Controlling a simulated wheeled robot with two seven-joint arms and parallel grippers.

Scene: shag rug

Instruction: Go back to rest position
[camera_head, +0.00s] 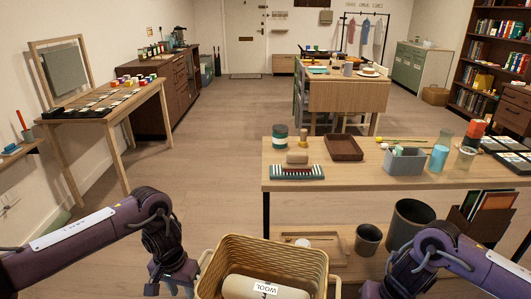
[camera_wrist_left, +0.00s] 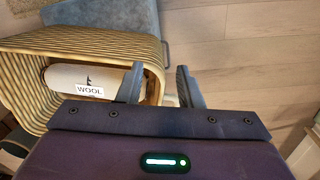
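A woven basket (camera_head: 318,262) stands at the bottom middle of the head view, with a pale roll labelled WOOL (camera_head: 245,288) lying in it. My left gripper (camera_head: 172,290) is just left of the basket, pointing down. In the left wrist view the gripper (camera_wrist_left: 160,85) has its two fingers apart, with nothing visibly held. The basket (camera_wrist_left: 95,42) and the wool roll (camera_wrist_left: 65,78) also show there, and the basket's side passes behind the fingers. My right arm comes in at the lower right of the head view, and its gripper's fingertips are cut off by the frame edge.
A wooden worktable (camera_head: 350,179) with a grey bin (camera_head: 405,160), bottles and a brush stands ahead right. Pots (camera_head: 368,238) stand on its lower shelf. A sloping table (camera_head: 145,92) with small coloured things is at the left. The floor (camera_head: 205,170) between them is clear.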

